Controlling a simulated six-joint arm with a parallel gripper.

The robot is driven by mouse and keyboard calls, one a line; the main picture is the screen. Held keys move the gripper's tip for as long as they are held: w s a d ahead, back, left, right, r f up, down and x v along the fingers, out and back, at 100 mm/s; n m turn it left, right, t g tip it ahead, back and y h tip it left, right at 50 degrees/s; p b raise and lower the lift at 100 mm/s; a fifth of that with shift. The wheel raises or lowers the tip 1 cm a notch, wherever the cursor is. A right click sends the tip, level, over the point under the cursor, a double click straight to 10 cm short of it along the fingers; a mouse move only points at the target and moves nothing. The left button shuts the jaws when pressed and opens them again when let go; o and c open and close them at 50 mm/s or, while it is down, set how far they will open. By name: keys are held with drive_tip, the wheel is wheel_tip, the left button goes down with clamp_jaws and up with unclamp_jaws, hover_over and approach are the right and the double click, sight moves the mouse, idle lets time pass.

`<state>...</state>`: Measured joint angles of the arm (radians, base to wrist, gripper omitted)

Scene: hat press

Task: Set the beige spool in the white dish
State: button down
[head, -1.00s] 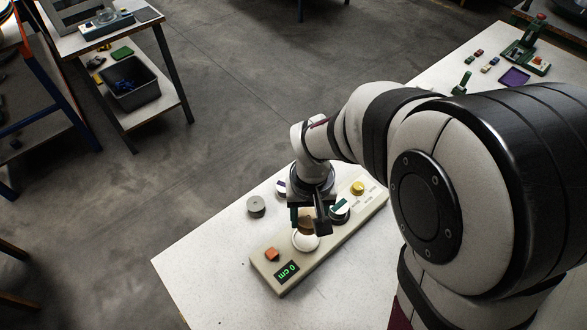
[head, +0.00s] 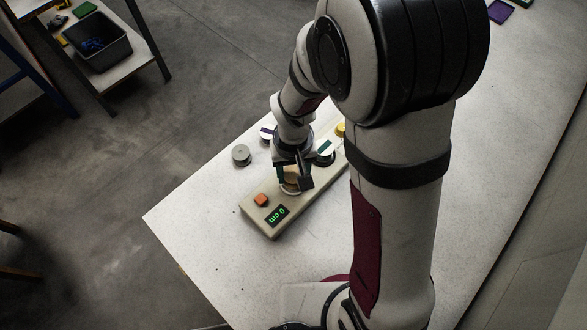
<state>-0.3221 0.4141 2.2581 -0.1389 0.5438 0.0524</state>
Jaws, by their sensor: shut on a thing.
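My gripper (head: 293,178) is shut on the beige spool (head: 290,177), which shows as a brownish band between the dark fingers. The white dish (head: 289,190) is on the long beige panel (head: 258,222), directly below the spool in the head view. Only the dish's near rim shows; the spool and fingers hide the rest. I cannot tell whether the spool touches the dish.
An orange block (head: 261,199) and a green "0 cm" display (head: 278,216) are at the panel's near end. A green-and-white piece (head: 325,148) and a yellow one (head: 340,129) are farther along. A grey spool (head: 241,154) and a white-and-blue piece (head: 268,131) stand on the table.

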drive_tip(key=shift+f, duration=0.5)
idle(0.4)
drive_tip(key=shift+c, duration=1.1)
unclamp_jaws()
wheel_tip(320, 180, up, 15)
drive_tip(key=s+d+r+m+y, duration=0.1)
drive_tip(key=s+d+m, duration=0.2)
drive_tip(key=s, duration=0.5)
drive_tip(key=s+d+m, duration=0.3)
drive_tip(key=s+m, duration=0.1)
drive_tip(key=s, duration=0.3)
drive_tip(key=shift+s+r+y, duration=0.35)
drive_tip(key=shift+s+y, duration=0.05)
